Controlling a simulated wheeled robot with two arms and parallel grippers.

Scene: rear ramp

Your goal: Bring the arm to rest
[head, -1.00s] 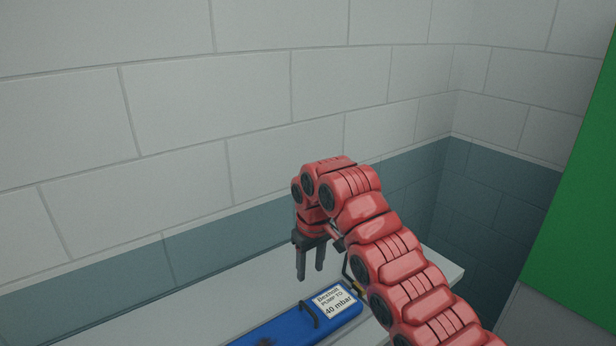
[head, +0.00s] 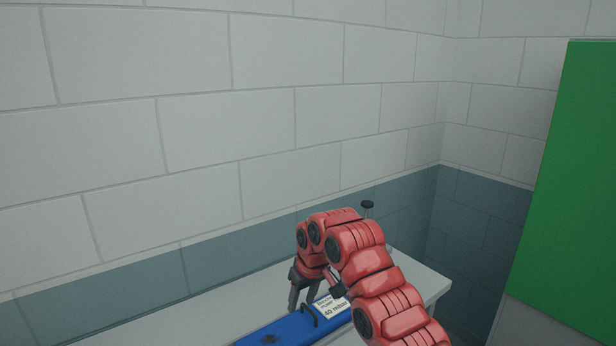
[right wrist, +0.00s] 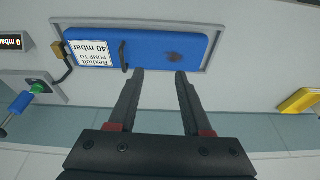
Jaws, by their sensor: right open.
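My right arm, red and segmented, comes in from the lower right of the head view. Its gripper (head: 303,296) hangs above the bench, beside a blue panel with a label and a black handle. In the right wrist view the gripper (right wrist: 158,75) shows two dark fingers spread apart with nothing between them. The fingertips appear over the lower edge of the blue panel (right wrist: 190,48), to the right of its black handle (right wrist: 124,56). Whether they touch the panel cannot be told. My left gripper is not in view.
The pale bench (head: 130,325) runs along a block wall (head: 200,120). A green panel (head: 570,190) stands at right. The right wrist view shows a blue-handled part (right wrist: 20,102) with a green piece, a small display (right wrist: 10,42) and a yellow object (right wrist: 299,100).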

